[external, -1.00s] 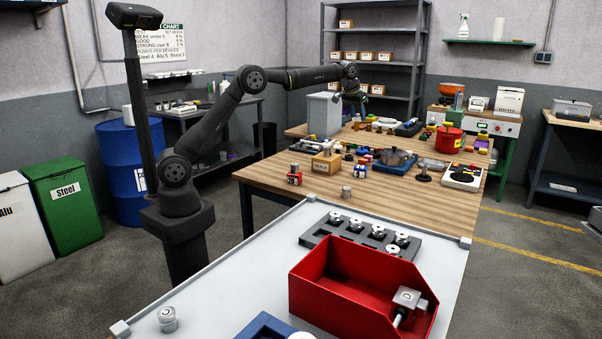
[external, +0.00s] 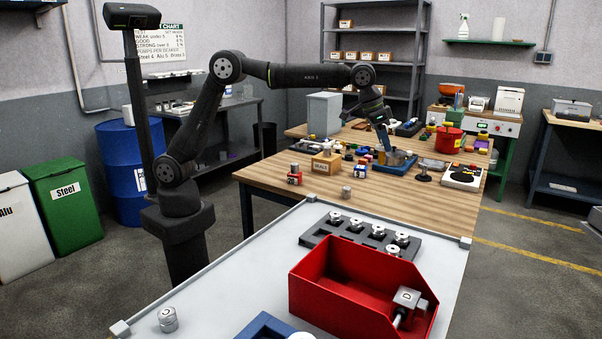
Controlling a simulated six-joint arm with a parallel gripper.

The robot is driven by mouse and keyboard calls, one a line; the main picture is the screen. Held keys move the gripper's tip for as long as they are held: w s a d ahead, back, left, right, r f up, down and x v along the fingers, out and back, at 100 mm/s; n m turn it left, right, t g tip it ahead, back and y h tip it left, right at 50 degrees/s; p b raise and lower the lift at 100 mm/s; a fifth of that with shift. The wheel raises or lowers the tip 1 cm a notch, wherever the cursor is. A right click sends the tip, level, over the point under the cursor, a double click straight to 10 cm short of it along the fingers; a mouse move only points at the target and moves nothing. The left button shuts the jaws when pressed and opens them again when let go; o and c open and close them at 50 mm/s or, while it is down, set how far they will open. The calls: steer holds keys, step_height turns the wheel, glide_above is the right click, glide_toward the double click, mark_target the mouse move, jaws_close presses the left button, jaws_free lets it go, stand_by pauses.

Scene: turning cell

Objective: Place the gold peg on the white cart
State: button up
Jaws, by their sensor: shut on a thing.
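My gripper (external: 387,147) points down over the blue tray (external: 376,169) on the wooden table. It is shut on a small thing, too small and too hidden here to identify. I cannot tell whether that thing is the gold peg. A white-topped surface with small corner blocks, which looks like the white cart (external: 240,285), fills the foreground, well apart from my gripper.
On the white top are a red open bin (external: 335,296), a dark rack (external: 325,239) with several metal pieces, and a grey cylinder marked C (external: 168,319). The wooden table (external: 265,180) is crowded around my gripper. The white top's left middle is clear.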

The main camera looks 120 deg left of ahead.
steer(key=d+m+h, duration=0.3)
steer(key=d+m, duration=0.4)
steer(key=d, duration=3)
steer(key=s+d+f+m+h, duration=0.1)
steer(key=s+d+m, duration=0.2)
steer(key=s+d, duration=0.55)
steer(key=s+d+m+h, duration=0.1)
steer(key=s+d+m, duration=0.1)
steer(key=s+d, duration=0.65)
steer(key=s+d+f+m, duration=0.1)
steer(key=s+d+m, duration=0.25)
steer(key=d, duration=0.95)
steer(key=shift+n, duration=0.55)
steer(key=shift+w+a+f, duration=1.1)
steer(key=shift+w+f, duration=0.55)
steer(key=shift+f, duration=0.9)
steer(key=shift+w+a+f, duration=1.1)
steer(key=shift+w+f, duration=0.5)
steer(key=shift+f, duration=0.9)
steer(key=shift+w+a+f, duration=1.1)
steer(key=shift+w+f, duration=0.55)
steer(key=shift+f, duration=0.9)
steer(key=shift+f, duration=0.1)
